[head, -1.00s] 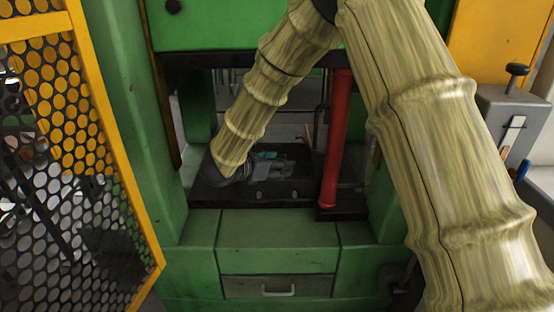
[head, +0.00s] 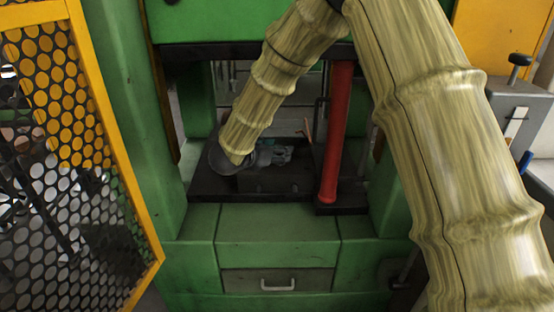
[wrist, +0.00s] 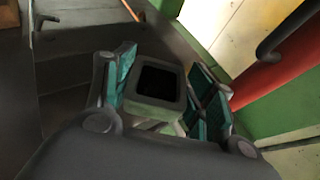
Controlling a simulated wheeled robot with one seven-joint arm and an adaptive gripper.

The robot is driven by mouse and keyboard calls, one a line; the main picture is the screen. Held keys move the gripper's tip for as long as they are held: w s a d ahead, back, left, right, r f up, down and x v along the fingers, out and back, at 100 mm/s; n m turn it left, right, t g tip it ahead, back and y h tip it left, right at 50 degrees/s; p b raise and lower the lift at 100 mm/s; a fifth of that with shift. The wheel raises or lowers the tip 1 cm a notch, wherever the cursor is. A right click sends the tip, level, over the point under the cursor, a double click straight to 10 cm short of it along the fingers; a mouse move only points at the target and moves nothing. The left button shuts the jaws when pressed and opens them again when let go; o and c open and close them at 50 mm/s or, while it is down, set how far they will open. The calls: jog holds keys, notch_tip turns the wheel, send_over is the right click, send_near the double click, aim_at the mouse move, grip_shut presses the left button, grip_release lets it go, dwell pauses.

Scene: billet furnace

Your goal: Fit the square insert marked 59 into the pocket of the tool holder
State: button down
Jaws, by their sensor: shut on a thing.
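My gripper (head: 276,154) is inside the opening of the green press, above its dark bed. In the wrist view its teal-padded fingers (wrist: 165,92) are closed on the two sides of a grey-green square piece (wrist: 139,108) with a dark middle. I take this piece for the insert; no number can be read on it. A dark block (head: 275,182) stands on the bed just below my gripper in the head view. It may be the tool holder, but its pocket cannot be made out. In the head view the held piece is too small to tell.
A red post (head: 338,135) stands close to the right of my gripper. Green press columns (head: 200,107) flank the opening. A yellow mesh guard (head: 95,165) is at the left. A grey box with a lever (head: 513,110) stands at the right.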

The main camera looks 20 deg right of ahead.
jog(key=w+n+t+y+b, duration=0.1)
jog(key=w+n, duration=0.1)
jog(key=w, duration=0.1)
jog(key=w+d+n+t+y+b, duration=0.1)
jog(key=w+t+y, duration=0.1)
jog(key=w, duration=0.1)
jog(key=w+d+n+t+y+b, duration=0.1)
jog(key=w+n+y, duration=0.1)
jog(key=w, duration=0.1)
jog(key=shift+w+d+r+n, duration=0.2)
jog(key=shift+w+n, duration=0.05)
jog(key=shift+n, duration=0.05)
jog(key=shift+w+d+f+n+t+y+b, duration=0.1)
jog(key=shift+w+d+n+t+y+b, duration=0.4)
jog(key=shift+w+n+y, duration=0.3)
jog(key=shift+s, duration=0.1)
jog(key=shift+f, duration=0.2)
jog(key=shift+f+b, duration=1.4)
jog(key=shift+f, duration=0.6)
jog(key=shift+a+f+b, duration=0.1)
jog(key=shift+b, duration=0.25)
jog(key=shift+s+f+b, duration=0.1)
jog(key=shift+f+b, duration=0.5)
jog(key=shift+b, duration=0.05)
dwell(0.9)
jog(key=shift+c, duration=2.2)
grip_release()
